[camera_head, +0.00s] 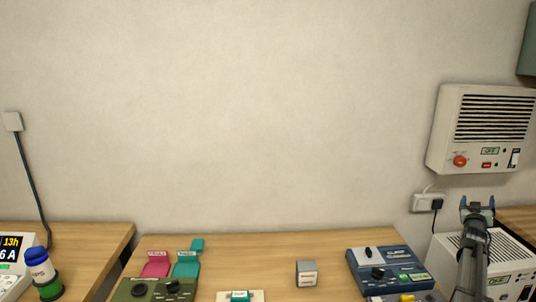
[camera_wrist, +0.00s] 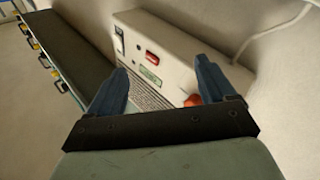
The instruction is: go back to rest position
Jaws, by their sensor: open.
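My gripper (camera_head: 478,203) is raised at the right side of the head view, above the white unit on the right and below the wall box. Its fingers are apart and nothing is between them. In the wrist view the two blue fingers of my gripper (camera_wrist: 160,85) are spread, with the wall box (camera_wrist: 185,50) behind them. The wall box (camera_head: 485,127) has a dark grille, a red knob (camera_head: 460,161) and a small green label. The red knob (camera_wrist: 193,100) shows beside the right finger in the wrist view. I cannot tell the exact gap between fingers and box.
A wooden table (camera_head: 280,248) holds a blue device (camera_head: 388,270), a green device (camera_head: 150,290), a grey cube (camera_head: 306,273), and pink and teal pieces. A blue-capped bottle (camera_head: 38,265) stands at left. A white unit (camera_head: 500,270) is beside my arm. The wall's middle is clear.

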